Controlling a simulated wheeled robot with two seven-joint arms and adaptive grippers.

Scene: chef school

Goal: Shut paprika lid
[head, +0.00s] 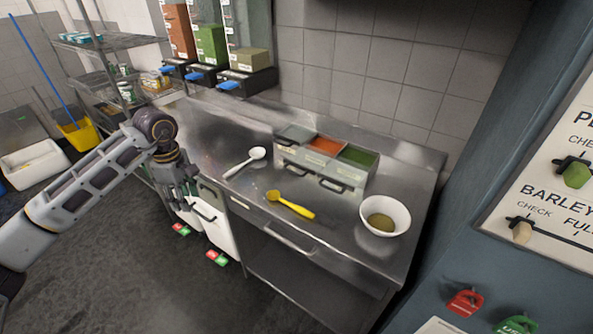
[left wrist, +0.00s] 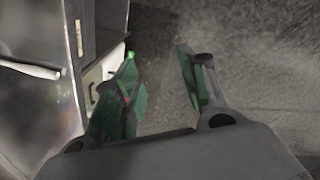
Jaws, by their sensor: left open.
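A metal spice box (head: 300,160) with three compartments stands on the steel counter. Its middle compartment shows orange-red paprika (head: 325,146) with no lid over it. The right compartment shows green contents (head: 358,157). The left compartment has a grey top (head: 296,133); I cannot tell whether that is a lid. Dark handles (head: 333,187) show on the box's front. My left gripper (head: 188,192) is open and empty, left of the counter's front edge and well apart from the box. In the left wrist view its green-padded fingers (left wrist: 160,75) are spread above the floor. My right gripper is not in view.
A white spoon (head: 247,162) and a yellow spoon (head: 290,205) lie on the counter before the box. A white bowl (head: 398,210) stands right of it. Dispensers (head: 248,80) stand behind. White bins (head: 215,215) are beneath the counter near my left gripper.

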